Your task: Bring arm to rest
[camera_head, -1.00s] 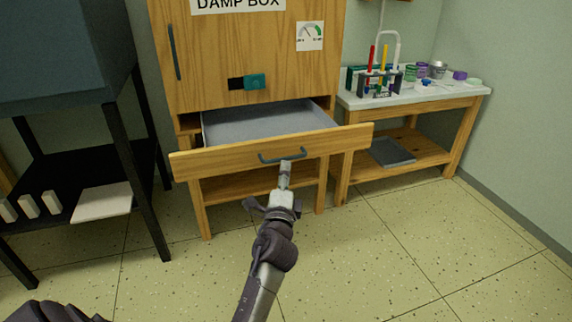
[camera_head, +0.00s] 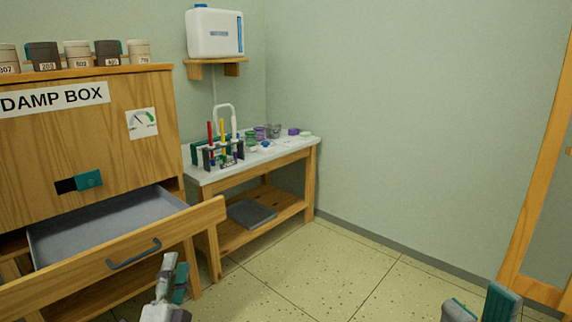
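The wooden damp box (camera_head: 95,145) stands at the left with its drawer (camera_head: 100,225) pulled out and empty where I can see inside. The drawer's dark curved handle (camera_head: 135,254) is on its front panel. My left gripper (camera_head: 174,274) is at the lower left, just right of the handle in the picture and apart from it. Its grey finger and teal pad show side by side with a small gap, and nothing is held. My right gripper (camera_head: 480,303) is at the bottom right edge, its two teal-padded fingers apart and empty. Both arms are mostly cut off below.
A side table (camera_head: 255,165) beside the damp box holds a tool rack (camera_head: 222,152) and small jars. A white jug (camera_head: 214,33) stands on a wall shelf. Several glaze jars line the top of the box. The floor (camera_head: 340,265) at centre right is clear. A wooden frame (camera_head: 540,190) stands at right.

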